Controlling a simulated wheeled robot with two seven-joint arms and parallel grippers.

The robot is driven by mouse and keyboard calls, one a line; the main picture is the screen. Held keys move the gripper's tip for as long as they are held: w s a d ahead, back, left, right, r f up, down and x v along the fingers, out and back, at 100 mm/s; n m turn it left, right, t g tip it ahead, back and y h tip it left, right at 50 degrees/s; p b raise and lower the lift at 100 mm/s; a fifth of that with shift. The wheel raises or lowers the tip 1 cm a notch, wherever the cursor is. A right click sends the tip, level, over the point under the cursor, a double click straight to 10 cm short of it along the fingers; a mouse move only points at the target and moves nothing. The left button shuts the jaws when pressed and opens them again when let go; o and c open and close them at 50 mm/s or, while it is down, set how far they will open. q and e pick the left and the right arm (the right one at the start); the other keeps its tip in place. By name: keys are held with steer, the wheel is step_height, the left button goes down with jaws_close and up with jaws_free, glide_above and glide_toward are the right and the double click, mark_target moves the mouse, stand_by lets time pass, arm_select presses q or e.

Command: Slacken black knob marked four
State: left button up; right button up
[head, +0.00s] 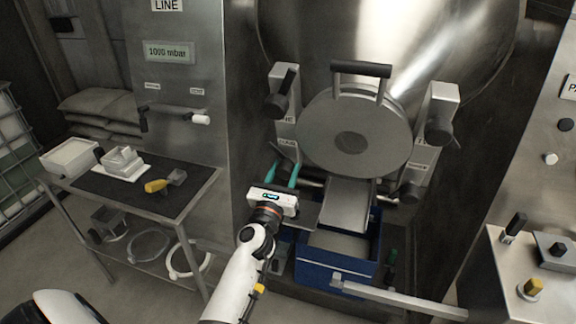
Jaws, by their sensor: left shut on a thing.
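A round steel door (325,135) on the large vessel has black knobs around it. One is at the upper left (280,100), one at the upper right (440,128) and one at the lower right (409,191). My left gripper (286,170) is at the door's lower left, its teal fingers pointing up and away. It is shut on the dark knob there, which is mostly hidden by the fingers. A small label (288,144) sits just above it; its lettering is too small to read surely. My right gripper is out of view.
A blue bin (325,278) stands below the door under a steel chute (349,205). A bar handle (361,70) crosses the door's top. A steel trolley (200,188) with trays and a yellow-handled tool stands left; a control panel (530,275) is right.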

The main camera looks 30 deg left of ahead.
mark_target(283, 175)
arm_select(q)
steer(key=shift+r, duration=0.1)
stand_by(0.7)
steer(key=o, duration=0.8)
steer(key=shift+o, duration=1.2)
steer(key=shift+w, duration=0.1)
steer(key=shift+b+v, duration=0.45)
steer(key=shift+v, duration=2.1)
